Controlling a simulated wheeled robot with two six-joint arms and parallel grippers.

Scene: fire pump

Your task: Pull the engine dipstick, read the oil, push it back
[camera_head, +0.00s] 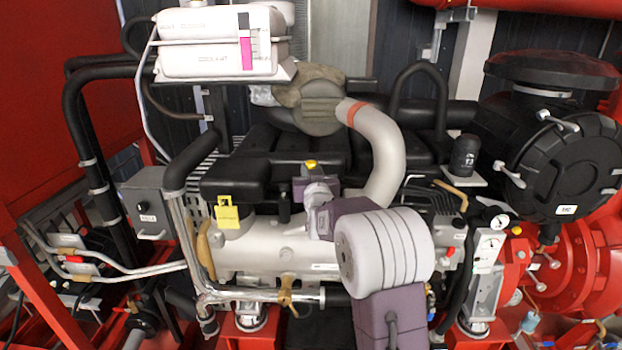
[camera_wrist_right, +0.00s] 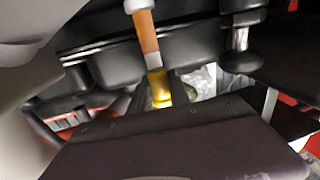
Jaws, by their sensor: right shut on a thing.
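My right gripper (camera_head: 318,188) is above the middle of the engine, its arm coming up from the bottom of the head view. A small yellow handle (camera_head: 310,164), which I take for the dipstick's, shows at the far side of the gripper. In the right wrist view the yellow piece (camera_wrist_right: 158,88) is at the gripper's jaw edge, in line with an orange-brown rod (camera_wrist_right: 145,35). The gripper is shut on the dipstick handle. Any oil mark is too small or hidden to read. My left gripper is not in view.
The grey engine block (camera_head: 275,250) and black covers (camera_head: 260,170) surround the gripper closely. A yellow square piece (camera_head: 227,212) stands to the left. A pale curved pipe (camera_head: 385,155) rises just right of the gripper. A white box (camera_head: 215,45) is above left.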

